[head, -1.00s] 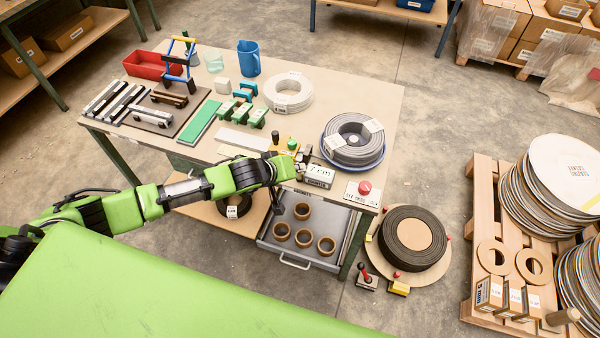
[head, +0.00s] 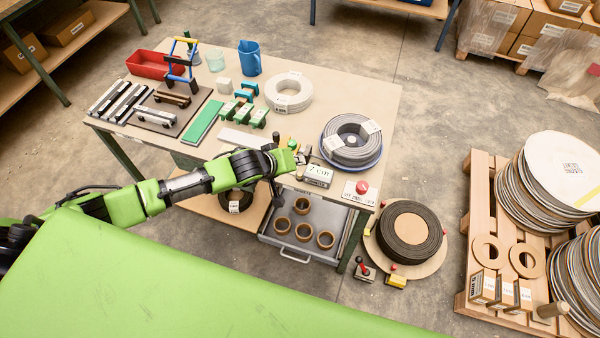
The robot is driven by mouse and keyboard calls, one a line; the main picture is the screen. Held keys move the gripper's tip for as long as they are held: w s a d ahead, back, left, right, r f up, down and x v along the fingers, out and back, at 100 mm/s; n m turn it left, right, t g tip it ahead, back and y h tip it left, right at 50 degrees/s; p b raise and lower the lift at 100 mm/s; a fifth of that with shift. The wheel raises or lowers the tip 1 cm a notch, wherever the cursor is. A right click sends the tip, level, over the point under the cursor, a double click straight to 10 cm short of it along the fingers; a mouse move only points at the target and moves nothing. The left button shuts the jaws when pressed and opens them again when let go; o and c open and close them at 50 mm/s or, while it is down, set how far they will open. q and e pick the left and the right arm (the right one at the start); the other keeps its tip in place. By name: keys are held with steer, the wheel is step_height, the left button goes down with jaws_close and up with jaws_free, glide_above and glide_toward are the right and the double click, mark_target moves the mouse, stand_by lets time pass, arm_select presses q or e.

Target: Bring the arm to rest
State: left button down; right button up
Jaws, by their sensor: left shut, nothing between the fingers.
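My left arm, green and black, reaches in from the left over the front edge of the workbench (head: 330,95). Its gripper (head: 277,198) points down just in front of the bench edge, above the open drawer (head: 318,215). The gripper is small and dark here; it is shut with nothing held. Several brown rings (head: 304,232) lie in the drawer below it. My right gripper is not in view.
A white block marked 7 cm (head: 317,174) and a red button box (head: 360,190) stand at the bench's front right. A grey coil (head: 350,142) sits behind them. A pallet (head: 478,200) with discs stands at right.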

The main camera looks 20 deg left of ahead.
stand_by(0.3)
arm_select(q)
steer(key=s+d+r+m+g, duration=0.1)
steer(key=s+d+m, duration=0.1)
steer(key=s+d, duration=0.35)
steer(key=s+d+r+m+g, duration=0.1)
steer(key=s+d+m, duration=0.1)
steer(key=s, duration=0.6)
steer(key=s+a+r+m+g+y, duration=0.1)
steer(key=s+a+g+y, duration=0.1)
steer(key=s+a, duration=0.5)
steer(key=s+a+r+m+g+y, duration=0.1)
steer(key=s+a+m, duration=0.15)
steer(key=s, duration=0.85)
step_height(320, 180, down, 29)
steer(key=g+b, duration=0.1)
steer(key=b, duration=0.3)
steer(key=s+a+f+g+b, duration=0.1)
steer(key=s+a+f+b, duration=0.2)
steer(key=s+f, duration=1.5)
step_height(320, 180, down, 2)
steer(key=shift+s+a+f+g, duration=0.2)
steer(key=shift+a+g, duration=0.1)
steer(key=shift+a, duration=0.15)
